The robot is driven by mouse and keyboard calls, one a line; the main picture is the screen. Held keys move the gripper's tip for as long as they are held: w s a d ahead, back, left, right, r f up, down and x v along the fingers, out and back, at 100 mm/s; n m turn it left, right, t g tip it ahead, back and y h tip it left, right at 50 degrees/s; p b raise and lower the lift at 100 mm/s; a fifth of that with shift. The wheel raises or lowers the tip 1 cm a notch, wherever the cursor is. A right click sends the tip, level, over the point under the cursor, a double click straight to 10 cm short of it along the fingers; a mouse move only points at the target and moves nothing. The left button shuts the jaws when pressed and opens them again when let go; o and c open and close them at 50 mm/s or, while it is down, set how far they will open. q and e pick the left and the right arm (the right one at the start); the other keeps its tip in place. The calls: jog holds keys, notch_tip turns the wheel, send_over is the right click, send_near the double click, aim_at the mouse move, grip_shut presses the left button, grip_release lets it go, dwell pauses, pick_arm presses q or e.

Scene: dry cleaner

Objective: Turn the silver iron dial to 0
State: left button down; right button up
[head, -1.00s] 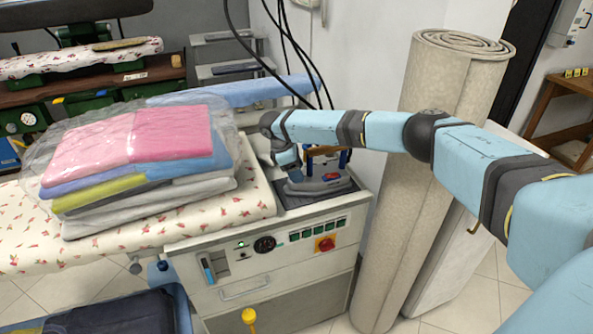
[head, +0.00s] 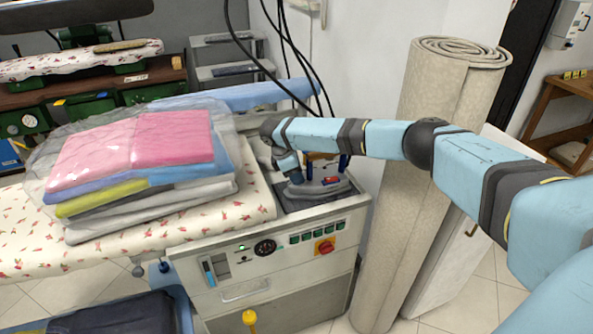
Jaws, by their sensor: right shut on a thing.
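My right gripper (head: 296,180) points down at the left end of the iron and is shut on a small part there, at the dial. The dial is hidden by the gripper, so its setting cannot be read. My left gripper is not in view.
Bagged folded clothes (head: 135,165) lie on the flowered ironing board (head: 150,230) to the left. A rolled carpet (head: 430,150) stands to the right, behind my right arm. Black cables (head: 290,50) hang behind the iron. The machine's front (head: 270,265) carries switches and a red knob.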

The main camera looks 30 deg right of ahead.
jog(key=n+t+p, duration=0.1)
jog(key=n+p, duration=0.2)
jog(key=shift+s+r+p, duration=0.1)
jog(key=shift+r+p, duration=0.1)
jog(key=shift+p, duration=0.1)
jog(key=shift+n+t+p, duration=0.3)
jog(key=shift+n+p, duration=0.35)
jog(key=shift+n, duration=0.15)
jog(key=shift+f+n+t+p, duration=0.2)
jog(key=shift+n+t+p, duration=0.2)
jog(key=shift+n+p, duration=0.45)
jog(key=o, duration=0.9)
jog(key=shift+h, duration=0.3)
jog(key=v, duration=1.3)
jog(key=shift+r+b, duration=0.3)
jog(key=shift+r, duration=0.1)
